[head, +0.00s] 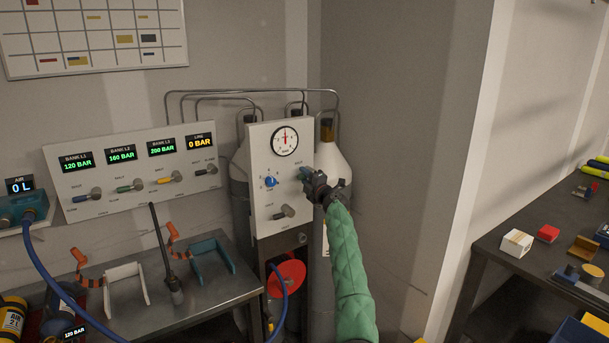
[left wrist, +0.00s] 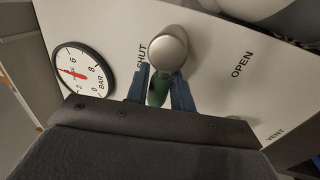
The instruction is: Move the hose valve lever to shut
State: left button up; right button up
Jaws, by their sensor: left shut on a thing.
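The hose valve is on the white panel (head: 263,205) below a round gauge. In the left wrist view it shows a round silver hub (left wrist: 167,50) and a short green lever (left wrist: 157,92). The SHUT mark (left wrist: 142,52) is beside the hub on the left and the OPEN mark (left wrist: 242,64) is farther off to the right. My left gripper (head: 304,174) is shut on the lever, with its blue fingers (left wrist: 159,92) on either side of it. In the head view the gripper mostly hides the valve. My right gripper is in neither view.
The gauge (head: 285,141) sits above a blue knob (head: 270,182) and a lower grey lever (head: 284,213). Grey cylinders (head: 335,165) stand behind the panel. A bench (head: 205,300) stands at left, a dark worktable (head: 510,275) at right.

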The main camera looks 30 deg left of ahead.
pick_arm(q)
jog(key=shift+r, duration=0.15)
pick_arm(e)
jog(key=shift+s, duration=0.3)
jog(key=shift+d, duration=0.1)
pick_arm(q)
jog(key=o, duration=0.9)
jog(key=shift+w, duration=0.1)
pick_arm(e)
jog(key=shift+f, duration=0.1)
pick_arm(q)
jog(key=shift+d+f+b, duration=0.3)
jog(key=shift+d+f, duration=0.05)
jog(key=shift+d, duration=0.1)
jog(key=shift+b+v, duration=1.4)
jog(key=shift+v, duration=2.1)
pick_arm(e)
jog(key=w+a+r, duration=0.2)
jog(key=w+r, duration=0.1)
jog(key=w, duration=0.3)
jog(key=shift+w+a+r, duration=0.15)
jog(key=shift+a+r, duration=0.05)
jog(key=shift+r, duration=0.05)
pick_arm(q)
jog(key=shift+r, duration=0.1)
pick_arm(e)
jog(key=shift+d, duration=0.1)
